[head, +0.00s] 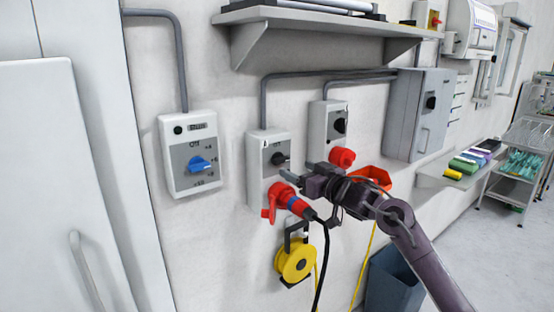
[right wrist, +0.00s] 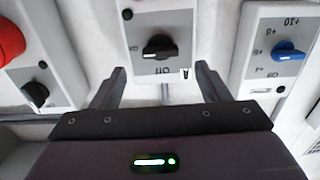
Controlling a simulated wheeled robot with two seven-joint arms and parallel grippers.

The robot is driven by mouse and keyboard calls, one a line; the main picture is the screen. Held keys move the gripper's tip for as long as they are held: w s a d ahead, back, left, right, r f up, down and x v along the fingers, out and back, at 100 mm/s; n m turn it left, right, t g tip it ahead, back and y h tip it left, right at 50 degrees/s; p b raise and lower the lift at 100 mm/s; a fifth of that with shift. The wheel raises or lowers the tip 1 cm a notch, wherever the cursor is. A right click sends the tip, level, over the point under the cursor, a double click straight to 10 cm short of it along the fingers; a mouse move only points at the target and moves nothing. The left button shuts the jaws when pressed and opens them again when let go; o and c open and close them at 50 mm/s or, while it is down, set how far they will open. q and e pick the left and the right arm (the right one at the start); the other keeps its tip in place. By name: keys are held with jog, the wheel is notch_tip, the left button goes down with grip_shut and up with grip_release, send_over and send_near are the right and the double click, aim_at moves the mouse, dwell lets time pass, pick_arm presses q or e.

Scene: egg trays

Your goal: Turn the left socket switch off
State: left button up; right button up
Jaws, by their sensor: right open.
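The left socket box (head: 262,172) is a light grey wall box with a black rotary switch (head: 278,158). A red plug (head: 282,200) with a black cable sits at its lower end. My right gripper (head: 288,174) is in front of this box, just below and beside the switch. The upside-down right wrist view shows the switch (right wrist: 160,48) ahead, between my open, empty fingers (right wrist: 160,72). Its handle lies sideways, with "OFF" printed beneath it in that view. I cannot tell whether a finger touches the box. My left gripper is not in view.
The right socket box (head: 332,122) has its own black switch and a red socket (head: 342,158). A box with a blue knob (head: 202,164) is at left. A shelf (head: 310,20) is above.

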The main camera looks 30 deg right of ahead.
aim_at(283, 160)
jog(key=shift+w+r, duration=0.3)
jog(key=shift+r, duration=0.05)
jog(key=w, duration=0.1)
jog(key=p, duration=0.1)
jog(key=w+p, duration=0.1)
jog(key=shift+w+a+r, duration=0.15)
jog(key=shift+w+r, duration=0.1)
jog(key=shift+w, duration=0.05)
jog(key=shift+w+a+f+p, duration=0.1)
jog(key=shift+w+f+p, duration=0.1)
jog(key=shift+w, duration=0.4)
jog(key=shift+w+f+p, duration=0.1)
jog(key=shift+w+p, duration=0.05)
jog(key=shift+w, duration=0.7)
jog(key=shift+s, duration=0.15)
jog(key=c, duration=1)
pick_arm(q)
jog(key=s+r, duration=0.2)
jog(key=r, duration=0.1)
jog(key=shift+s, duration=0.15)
